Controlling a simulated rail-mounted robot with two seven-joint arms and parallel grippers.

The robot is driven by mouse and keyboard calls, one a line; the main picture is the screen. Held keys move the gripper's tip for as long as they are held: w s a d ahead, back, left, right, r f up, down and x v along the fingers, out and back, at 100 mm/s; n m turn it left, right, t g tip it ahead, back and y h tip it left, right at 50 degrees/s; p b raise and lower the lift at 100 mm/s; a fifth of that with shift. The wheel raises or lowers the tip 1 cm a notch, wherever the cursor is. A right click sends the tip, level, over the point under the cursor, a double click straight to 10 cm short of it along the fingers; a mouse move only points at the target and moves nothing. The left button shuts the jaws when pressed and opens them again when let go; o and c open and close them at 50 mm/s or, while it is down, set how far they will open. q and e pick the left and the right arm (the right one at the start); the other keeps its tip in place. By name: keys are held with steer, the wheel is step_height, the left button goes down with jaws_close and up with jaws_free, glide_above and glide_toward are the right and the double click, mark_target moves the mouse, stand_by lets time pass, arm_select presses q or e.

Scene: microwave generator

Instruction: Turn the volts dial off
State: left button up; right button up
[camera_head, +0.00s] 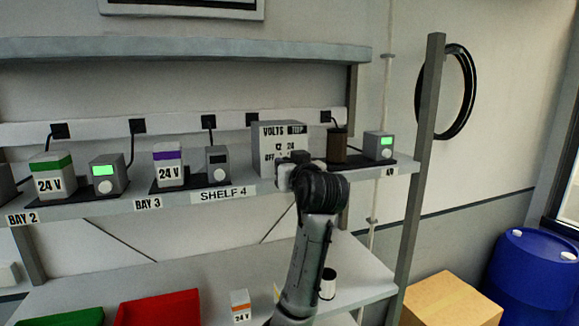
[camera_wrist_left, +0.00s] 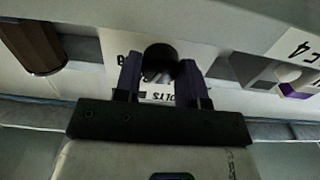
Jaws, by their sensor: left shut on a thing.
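The volts box (camera_head: 268,143) is a grey box on the shelf, marked VOLTS with 12, 24 and OFF labels. My left gripper (camera_head: 297,168) is at its front and covers the lower right of its face. In the left wrist view, the box face appears upside down. The dark round dial (camera_wrist_left: 160,58) sits between the two fingers of my left gripper (camera_wrist_left: 160,78), which is shut on it. The direction the dial points cannot be made out. My right gripper is not in view.
On the shelf (camera_head: 223,195) stand 24 V blocks with green (camera_head: 52,176) and purple (camera_head: 168,163) bands, meters with lit green screens (camera_head: 103,171) (camera_head: 380,146), a dark-screen meter (camera_head: 217,166) and a brown cylinder (camera_head: 337,146). A post (camera_head: 420,150) rises at right.

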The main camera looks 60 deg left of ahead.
arm_select(q)
steer(key=shift+s+n+b, duration=0.15)
steer(key=shift+n+b, duration=2.2)
steer(key=shift+n, duration=2.1)
steer(key=shift+s+n+b, duration=0.1)
steer(key=shift+n+b, duration=2.25)
steer(key=shift+n, duration=2.1)
steer(key=o, duration=0.9)
steer(key=shift+f, duration=0.1)
steer(key=shift+w+f, duration=0.1)
